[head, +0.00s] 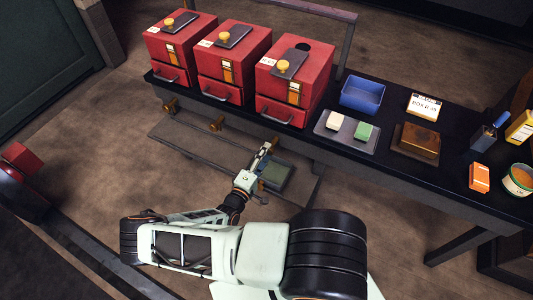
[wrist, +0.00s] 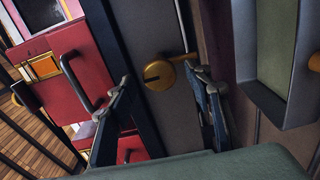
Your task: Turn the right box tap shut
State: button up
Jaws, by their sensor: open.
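The right red box (head: 315,88) stands on the dark bench, with a drawer and a brass-knobbed lid slid partly off a round hole. In the wrist view a round brass tap (wrist: 157,75) with a short lever out to the right sits on a dark upright surface. My gripper (wrist: 160,82) is open, one finger on each side of the tap, with gaps visible. In the head view my gripper (head: 265,148) is low in front of the bench, below the right box, and largely hides the tap there.
Two more brass taps, left (head: 170,105) and middle (head: 216,123), stick out below the bench edge. A low shelf (head: 190,148) runs underneath. A blue bin (head: 362,93), soap tray (head: 347,131) and brown block (head: 415,141) sit on the bench. A green-faced panel (wrist: 281,45) stands close right.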

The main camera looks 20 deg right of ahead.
jog(key=v, duration=1.1)
jog(key=shift+s, duration=0.1)
